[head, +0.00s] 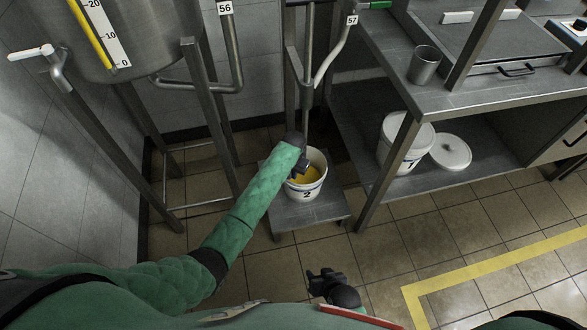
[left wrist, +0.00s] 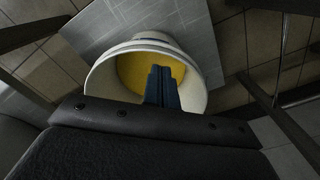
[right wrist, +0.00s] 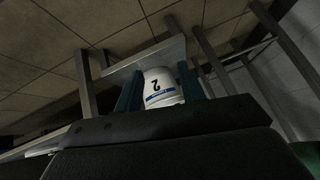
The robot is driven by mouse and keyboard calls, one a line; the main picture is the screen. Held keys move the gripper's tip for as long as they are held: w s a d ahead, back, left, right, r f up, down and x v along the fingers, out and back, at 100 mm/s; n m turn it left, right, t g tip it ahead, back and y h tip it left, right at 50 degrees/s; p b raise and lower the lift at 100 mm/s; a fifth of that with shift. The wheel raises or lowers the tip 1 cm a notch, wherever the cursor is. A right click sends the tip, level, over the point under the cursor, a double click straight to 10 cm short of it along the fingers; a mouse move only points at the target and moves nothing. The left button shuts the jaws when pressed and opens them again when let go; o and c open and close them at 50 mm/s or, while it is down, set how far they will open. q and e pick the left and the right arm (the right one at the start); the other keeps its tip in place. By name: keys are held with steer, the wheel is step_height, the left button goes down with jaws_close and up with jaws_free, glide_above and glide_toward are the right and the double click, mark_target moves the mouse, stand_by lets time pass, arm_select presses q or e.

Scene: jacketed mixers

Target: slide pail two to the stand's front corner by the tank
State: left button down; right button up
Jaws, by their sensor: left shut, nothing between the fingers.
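Pail two (head: 306,193) is a white pail marked 2 with yellow contents, upright and open on the low grey metal stand (head: 300,217). Bare stand top shows in front of it and to its left. My left gripper (head: 302,169) is shut and empty, its fingers over the pail's mouth. In the left wrist view the shut fingers (left wrist: 160,82) overlap the pail (left wrist: 102,82); I cannot tell whether they touch its wall. My right gripper (head: 324,278) is open and empty, low in front of the stand. The tank (head: 140,30) stands on legs at the left.
A steel table (head: 450,98) stands right of the stand, with pail one (head: 396,160) and a lid (head: 450,152) on its lower shelf. A pipe tagged 57 (head: 330,60) comes down behind the pail. Tank legs (head: 207,110) flank the stand's left. The tiled floor in front is clear.

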arm_select(q)
steer(key=shift+f, duration=1.8)
arm_select(e)
steer(key=shift+s+f, duration=0.1)
steer(key=shift+f, duration=0.6)
step_height(320, 180, up, 25)
steer(key=d+g+p, duration=0.2)
steer(key=g+p, duration=0.1)
steer(key=p, duration=0.4)
arm_select(q)
steer(key=s+a+p, duration=0.4)
steer(key=s+p, duration=0.1)
steer(key=s, duration=0.7)
steer(key=shift+a, duration=0.4)
arm_select(e)
steer(key=s+d+r+g+h, duration=0.1)
steer(key=s+d+r+h, duration=0.1)
steer(key=d+r, duration=0.5)
step_height(320, 180, up, 3)
steer(key=shift+s+d+f+g, duration=0.2)
steer(key=shift+s+d+g, duration=0.15)
steer(key=shift+s, duration=0.55)
arm_select(q)
steer(key=shift+r, duration=0.1)
arm_select(e)
steer(key=shift+a+f, duration=0.1)
steer(key=shift+f, duration=0.05)
